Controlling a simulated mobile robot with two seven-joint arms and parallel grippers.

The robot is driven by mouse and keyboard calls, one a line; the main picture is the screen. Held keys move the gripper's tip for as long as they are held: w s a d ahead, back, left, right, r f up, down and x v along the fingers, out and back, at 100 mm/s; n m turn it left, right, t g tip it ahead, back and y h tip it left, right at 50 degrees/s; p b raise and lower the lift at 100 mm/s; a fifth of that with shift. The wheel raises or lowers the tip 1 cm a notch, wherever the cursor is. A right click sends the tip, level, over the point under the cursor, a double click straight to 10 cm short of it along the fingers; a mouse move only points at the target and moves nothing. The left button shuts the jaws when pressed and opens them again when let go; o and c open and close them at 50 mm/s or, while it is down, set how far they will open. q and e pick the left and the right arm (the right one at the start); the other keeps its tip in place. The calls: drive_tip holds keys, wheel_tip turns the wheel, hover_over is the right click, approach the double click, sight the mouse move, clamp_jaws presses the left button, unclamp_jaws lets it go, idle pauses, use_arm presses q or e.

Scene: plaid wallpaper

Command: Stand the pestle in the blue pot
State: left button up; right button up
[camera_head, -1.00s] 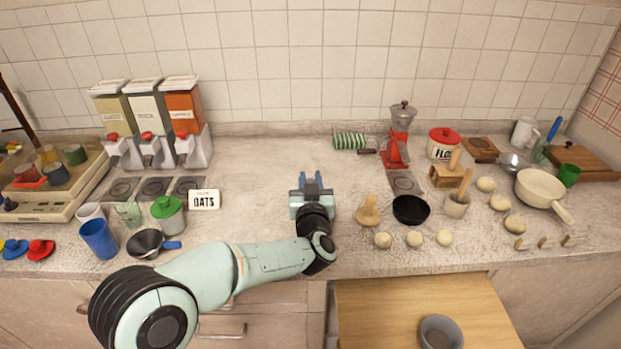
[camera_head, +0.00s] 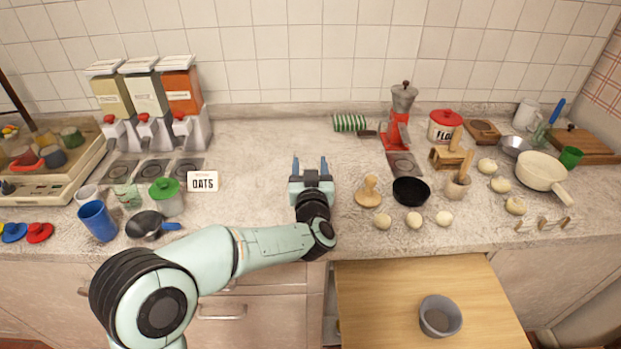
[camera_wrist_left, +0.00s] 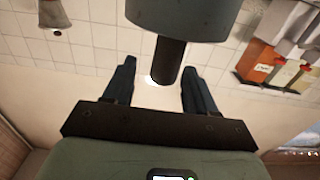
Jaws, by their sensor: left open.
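A wooden pestle (camera_head: 466,166) leans upright in a small mortar (camera_head: 456,188) on the right half of the counter. A blue cup-shaped pot (camera_head: 97,221) stands near the counter's front left; its inside is not clear from here. My left gripper (camera_head: 310,166) is open and empty over the middle of the counter, fingers pointing to the back wall. It is right of the blue pot and well left of the pestle. Its spread fingers also show in the left wrist view (camera_wrist_left: 159,85). My right gripper is not in view.
A wooden stamp-like piece (camera_head: 369,192), a black bowl (camera_head: 410,191) and several dough balls lie between my gripper and the mortar. A small pan (camera_head: 150,226) and a green-lidded jar (camera_head: 166,198) stand beside the blue pot. A grey bowl (camera_head: 440,316) sits on the pulled-out board.

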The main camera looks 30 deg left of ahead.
use_arm(q)
drive_tip(key=v, duration=1.3)
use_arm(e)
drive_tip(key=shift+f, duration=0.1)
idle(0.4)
